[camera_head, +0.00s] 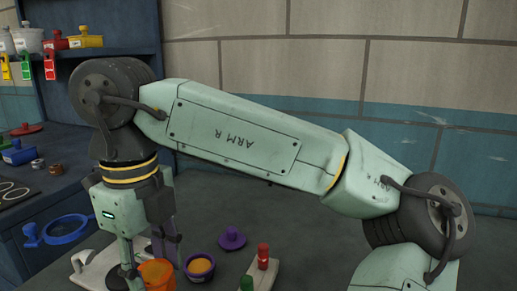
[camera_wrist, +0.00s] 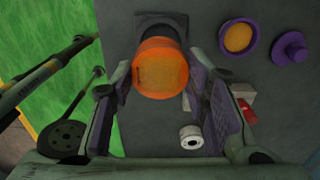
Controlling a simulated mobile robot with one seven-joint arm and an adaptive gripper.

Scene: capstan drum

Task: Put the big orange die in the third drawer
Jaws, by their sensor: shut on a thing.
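The orange round piece (camera_head: 157,273), which I take for the big orange die, is at the bottom of the head view, below my gripper (camera_head: 148,255). In the wrist view the orange piece (camera_wrist: 160,70) sits between the two fingertips of my gripper (camera_wrist: 160,76), with its round face toward the camera. My gripper is shut on it. A dark round part and a dark square base (camera_wrist: 160,20) show behind it; I cannot tell whether they touch it. No drawer can be made out in either view.
A purple pot (camera_head: 200,266) and a purple lid (camera_head: 232,239) stand to the right. A white ring (camera_wrist: 191,137) lies near the right finger. A blue pan (camera_head: 62,230) and a shelf with pots (camera_head: 85,37) are left.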

